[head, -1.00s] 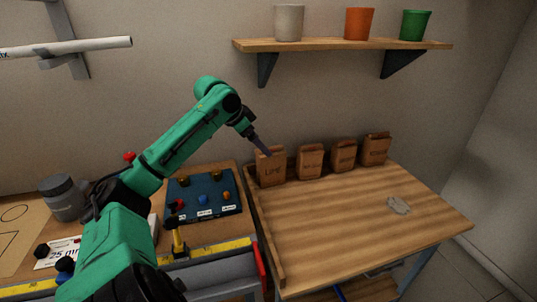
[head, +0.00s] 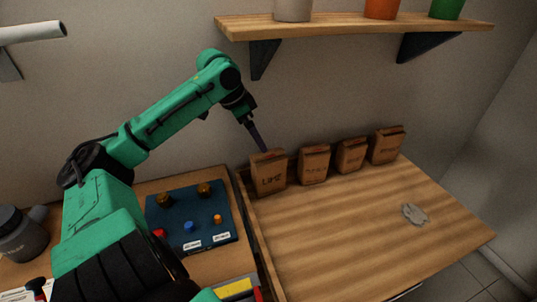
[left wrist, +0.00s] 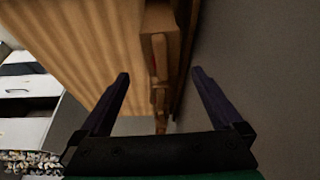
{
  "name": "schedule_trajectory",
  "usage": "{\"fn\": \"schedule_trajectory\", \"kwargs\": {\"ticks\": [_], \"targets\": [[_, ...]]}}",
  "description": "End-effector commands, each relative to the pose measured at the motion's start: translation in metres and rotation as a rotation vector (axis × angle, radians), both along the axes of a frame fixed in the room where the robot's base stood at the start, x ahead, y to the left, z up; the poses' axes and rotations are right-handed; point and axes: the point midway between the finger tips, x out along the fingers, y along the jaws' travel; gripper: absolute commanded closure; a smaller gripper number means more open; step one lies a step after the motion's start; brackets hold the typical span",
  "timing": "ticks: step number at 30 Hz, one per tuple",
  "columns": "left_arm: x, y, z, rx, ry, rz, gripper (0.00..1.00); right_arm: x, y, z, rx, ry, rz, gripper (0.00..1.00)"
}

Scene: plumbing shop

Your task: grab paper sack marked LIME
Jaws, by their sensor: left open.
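The brown paper sack marked LIME (head: 270,180) stands upright at the back left of the wooden bench, first in a row of sacks. My left gripper (head: 264,148) is above it, fingers angled down toward its top; contact cannot be told in the head view. In the left wrist view the two fingers of my left gripper (left wrist: 160,74) are spread apart. A sack, seemingly the LIME one (left wrist: 158,22), is cut off by the top edge there. Its label is hidden in that view. My right gripper is not in view.
Other brown sacks (head: 314,165) stand to the right along the wall. A shelf (head: 350,27) with pots hangs above. A blue tray (head: 165,210) with small fittings lies left of the bench. A grey crumpled item (head: 414,214) lies on the otherwise clear bench top (head: 340,230).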

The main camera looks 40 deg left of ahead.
Motion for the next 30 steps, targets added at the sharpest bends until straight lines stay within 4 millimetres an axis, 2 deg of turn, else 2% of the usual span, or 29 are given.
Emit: {"fn": "schedule_trajectory", "kwargs": {"ticks": [3,10,18,22,28,29,30], "targets": [[0.009,-0.004,-0.026,0.002,0.005,0.000,0.00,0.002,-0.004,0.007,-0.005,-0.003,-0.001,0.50],[0.020,-0.007,-0.050,0.007,0.002,0.000,0.00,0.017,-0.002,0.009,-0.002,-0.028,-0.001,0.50],[0.032,-0.013,-0.085,0.007,0.008,0.000,0.00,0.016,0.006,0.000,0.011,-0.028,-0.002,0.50],[0.037,-0.015,-0.093,0.003,0.002,0.001,0.00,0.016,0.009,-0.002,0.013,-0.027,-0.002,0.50],[0.038,-0.016,-0.092,0.000,-0.001,0.000,0.00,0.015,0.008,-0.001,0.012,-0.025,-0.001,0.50],[0.038,-0.016,-0.092,0.000,-0.001,0.000,0.04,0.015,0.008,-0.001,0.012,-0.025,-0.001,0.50],[0.038,-0.016,-0.092,0.000,-0.001,0.000,0.19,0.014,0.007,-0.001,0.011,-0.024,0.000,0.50]]}}
